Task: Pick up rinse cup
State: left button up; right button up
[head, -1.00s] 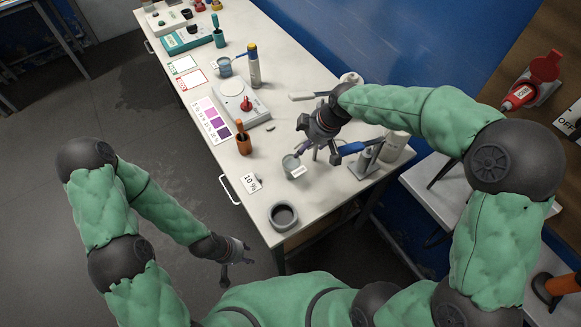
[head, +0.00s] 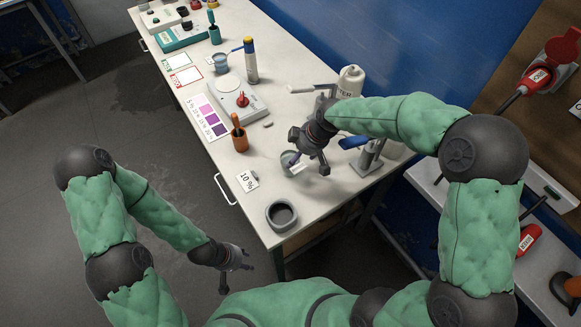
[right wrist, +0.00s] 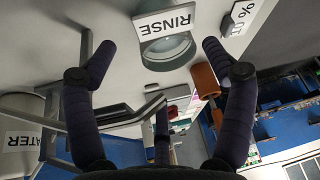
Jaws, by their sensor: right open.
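The rinse cup (head: 287,158) is a small grey cup near the bench's right edge, partly hidden by my right gripper. In the right wrist view the cup (right wrist: 170,55) stands behind a white RINSE label (right wrist: 167,22). My right gripper (head: 309,156) is open over the bench beside the cup. In the right wrist view its fingers (right wrist: 158,50) are spread either side of the cup, with nothing held; whether they touch it cannot be told. My left gripper (head: 236,275) hangs empty over the floor left of the bench, its fingers apart.
A grey bowl (head: 282,215) stands at the near bench corner.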

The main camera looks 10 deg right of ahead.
jog(key=shift+a+b+x, duration=0.2)
jog(key=shift+b+x, duration=0.2)
jog(key=shift+x, duration=0.95)
jog(key=shift+a+b+x, duration=0.15)
jog(key=shift+b+x, duration=0.2)
jog(key=shift+x, duration=1)
jog(key=shift+s+r, duration=0.15)
jog(key=shift+r, duration=0.05)
jog(key=c, duration=1.4)
jog(key=shift+r, duration=0.1)
